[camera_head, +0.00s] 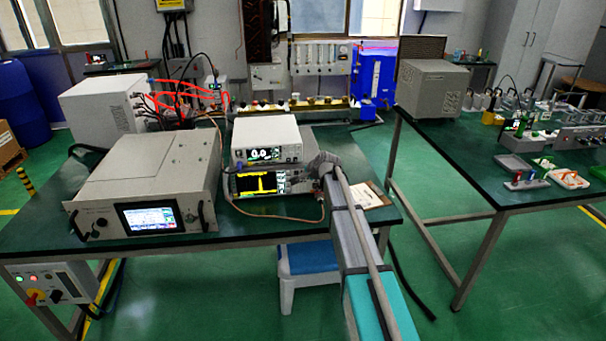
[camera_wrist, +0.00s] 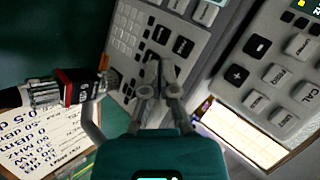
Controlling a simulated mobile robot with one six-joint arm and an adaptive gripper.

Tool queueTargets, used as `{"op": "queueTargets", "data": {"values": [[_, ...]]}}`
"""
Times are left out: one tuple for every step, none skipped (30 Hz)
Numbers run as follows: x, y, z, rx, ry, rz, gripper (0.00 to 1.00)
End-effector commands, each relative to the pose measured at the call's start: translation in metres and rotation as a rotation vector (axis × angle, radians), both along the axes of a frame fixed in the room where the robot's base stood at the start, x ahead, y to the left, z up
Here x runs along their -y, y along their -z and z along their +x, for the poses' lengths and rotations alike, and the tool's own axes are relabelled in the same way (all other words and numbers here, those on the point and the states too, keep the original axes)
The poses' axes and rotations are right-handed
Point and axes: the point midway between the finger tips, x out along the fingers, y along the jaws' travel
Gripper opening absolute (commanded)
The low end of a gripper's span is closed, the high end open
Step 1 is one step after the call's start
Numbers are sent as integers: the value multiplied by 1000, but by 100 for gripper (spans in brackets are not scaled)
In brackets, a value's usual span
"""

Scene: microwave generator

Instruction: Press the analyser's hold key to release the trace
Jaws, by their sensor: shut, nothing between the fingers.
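The analyser (camera_head: 258,183) is the lower unit of the stack on the green bench, its screen showing a yellow trace on black. My arm covers the right part of its front in the head view. In the wrist view, its grey key panel (camera_wrist: 128,52) has small dark keys and larger dark and pale keys. My gripper (camera_wrist: 154,68) is shut and empty, with its fingertips over this panel near the dark keys. I cannot tell whether they touch a key. The key labels are too blurred to pick out the hold key, and the fingers hide part of the panel.
A meter (camera_head: 265,140) reading 0.0 sits on the analyser; its keys, including CAL (camera_wrist: 256,102), lie right of my fingers. A black and red connector block (camera_wrist: 75,86) with a cable is close on the left. A printed card (camera_wrist: 40,140) lies below it.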

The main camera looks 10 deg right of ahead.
Motion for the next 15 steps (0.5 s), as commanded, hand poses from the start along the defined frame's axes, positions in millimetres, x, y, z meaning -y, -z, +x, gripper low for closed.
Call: {"op": "queueTargets", "data": {"values": [[0, 0, 0, 0, 0, 0, 0], [0, 0, 0, 0, 0, 0, 0], [0, 0, 0, 0, 0, 0, 0], [0, 0, 0, 0, 0, 0, 0], [0, 0, 0, 0, 0, 0, 0], [0, 0, -1, 0, 0, 0, 0], [0, 0, -2, 0, 1, -1, 0], [0, 0, -3, 0, 0, 0, 0], [0, 0, -4, 0, 0, 0, 0], [0, 0, -5, 0, 0, 0, 0], [0, 0, -6, 0, 0, 0, 0], [0, 0, -8, 0, 0, 0, 0], [0, 0, -9, 0, 0, 0, 0], [0, 0, -10, 0, 0, 0, 0], [0, 0, -12, 0, 0, 0, 0]]}}
